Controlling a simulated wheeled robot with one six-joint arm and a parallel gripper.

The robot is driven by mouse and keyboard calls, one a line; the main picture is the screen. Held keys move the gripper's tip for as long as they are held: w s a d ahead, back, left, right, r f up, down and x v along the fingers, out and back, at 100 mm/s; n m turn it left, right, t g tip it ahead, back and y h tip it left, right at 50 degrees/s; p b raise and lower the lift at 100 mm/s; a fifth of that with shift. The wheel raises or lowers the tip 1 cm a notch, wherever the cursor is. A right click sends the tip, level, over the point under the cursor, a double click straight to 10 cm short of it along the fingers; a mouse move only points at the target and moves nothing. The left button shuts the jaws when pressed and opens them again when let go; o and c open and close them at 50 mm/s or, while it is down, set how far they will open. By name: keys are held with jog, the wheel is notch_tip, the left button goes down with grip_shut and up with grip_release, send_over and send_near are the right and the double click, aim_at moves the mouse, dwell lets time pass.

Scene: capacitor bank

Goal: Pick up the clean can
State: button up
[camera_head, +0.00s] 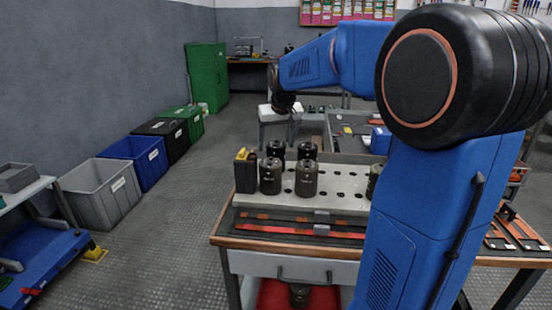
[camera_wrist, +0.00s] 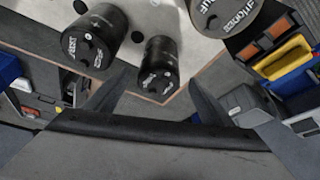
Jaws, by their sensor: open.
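Several dark cylindrical cans stand on a pale plate with holes on the workbench in the head view. Two front cans (camera_head: 270,176) and (camera_head: 307,178) stand side by side, with a back can (camera_head: 275,150) and another back can (camera_head: 307,151) behind them. I cannot tell which can is clean. In the wrist view, a small black can (camera_wrist: 158,70) appears between the open, empty fingers of my gripper (camera_wrist: 158,82). A larger printed can (camera_wrist: 95,38) is left of it, and a third printed can (camera_wrist: 222,14) is at the upper right. My gripper's fingers are not clear in the head view.
A black box with a yellow top (camera_head: 246,170) stands left of the cans. Orange-red strips (camera_head: 285,231) lie along the bench front. A red surface (camera_head: 268,293) below holds another dark can (camera_head: 299,294). Coloured bins (camera_head: 135,160) line the left wall; the floor between is clear.

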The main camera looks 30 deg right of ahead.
jog(key=shift+x, duration=1.95)
jog(key=shift+d, duration=0.1)
jog(key=c, duration=1.6)
jog(key=shift+o, duration=0.2)
jog(key=shift+s, duration=0.1)
notch_tip(320, 180, up, 10)
jog(key=shift+r, duration=0.1)
